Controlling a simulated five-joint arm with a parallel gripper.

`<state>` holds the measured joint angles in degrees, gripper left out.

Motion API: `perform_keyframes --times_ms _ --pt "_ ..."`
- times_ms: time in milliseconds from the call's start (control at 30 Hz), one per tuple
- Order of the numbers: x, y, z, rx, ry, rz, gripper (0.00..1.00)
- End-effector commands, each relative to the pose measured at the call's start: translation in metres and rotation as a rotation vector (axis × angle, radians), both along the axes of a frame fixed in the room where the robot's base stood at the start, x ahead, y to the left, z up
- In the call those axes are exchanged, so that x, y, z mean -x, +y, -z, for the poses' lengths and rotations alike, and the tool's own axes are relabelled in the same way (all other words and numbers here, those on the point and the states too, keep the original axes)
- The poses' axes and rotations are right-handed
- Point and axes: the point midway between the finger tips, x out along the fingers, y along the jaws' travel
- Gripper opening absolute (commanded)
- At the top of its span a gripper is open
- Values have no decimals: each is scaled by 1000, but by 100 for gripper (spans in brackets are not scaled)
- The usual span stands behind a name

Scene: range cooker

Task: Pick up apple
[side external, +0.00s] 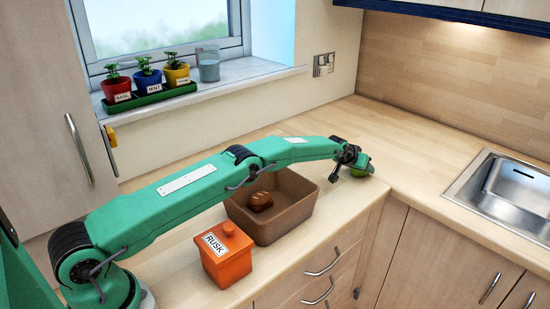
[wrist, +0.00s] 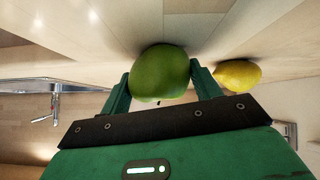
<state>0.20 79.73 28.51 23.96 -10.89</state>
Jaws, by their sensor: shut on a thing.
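The green apple (wrist: 160,72) sits between the two fingers of my gripper (wrist: 160,85) in the wrist view, with a finger against each side. In the side external view my gripper (side external: 350,168) is at the counter beyond the right side of the brown bin, low over the worktop. The apple (side external: 364,168) shows there as a small green shape, partly hidden by the gripper. I cannot tell whether the apple touches the counter.
A yellow lemon (wrist: 238,75) lies beside the right finger. A brown bin (side external: 290,225) holding a bread loaf (side external: 260,201) and an orange RUSK box (side external: 226,258) stand under and before my arm. A sink (side external: 505,195) is at the right. Potted herbs (side external: 147,78) line the windowsill.

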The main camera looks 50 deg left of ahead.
Motion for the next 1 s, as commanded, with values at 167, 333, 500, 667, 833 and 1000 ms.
perform_keyframes --times_ms 167,333,500,667,833,1000 --pt "-1 0 -13 0 -4 0 37" --pt "-1 0 -35 0 -4 0 37" --pt "-1 0 -62 0 -5 0 37" --pt "-1 0 -84 0 -5 0 37" --pt "-1 0 -96 0 -3 0 37" --pt "-1 0 -100 0 -2 0 37"
